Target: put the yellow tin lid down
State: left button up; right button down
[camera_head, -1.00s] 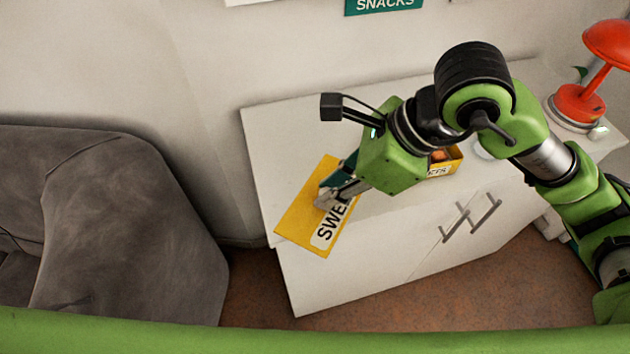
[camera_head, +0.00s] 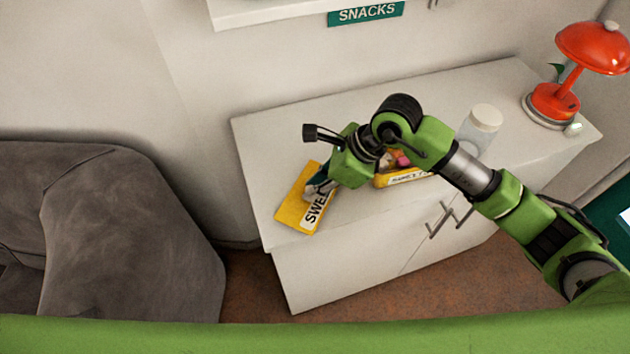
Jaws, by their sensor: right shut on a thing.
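The yellow tin lid (camera_head: 294,206) carries a white label with black letters, partly readable as "SWE". It is at the left end of the white cabinet top. My right gripper (camera_head: 312,190) is shut on the lid near its upper right part. I cannot tell whether the lid touches the cabinet top. The open yellow tin (camera_head: 402,179) stands right of the lid with colourful contents, partly hidden by my right arm. My left gripper is not in view.
The white cabinet (camera_head: 268,128) has free top surface at the back left. A white-lidded jar (camera_head: 482,125) and a red lamp (camera_head: 556,98) stand to the right. A grey sofa (camera_head: 120,230) is at the left, and a snacks sign (camera_head: 366,13) hangs above.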

jog(key=shift+f, duration=0.2)
jog(key=c, duration=1.9)
grip_release()
jog(key=shift+r, duration=0.1)
jog(key=shift+r, duration=0.1)
jog(key=shift+d+r, duration=0.1)
jog(key=shift+r, duration=0.1)
jog(key=b+v, duration=0.2)
jog(key=v, duration=0.9)
jog(key=shift+d+r, duration=0.15)
jog(key=shift+r, duration=0.1)
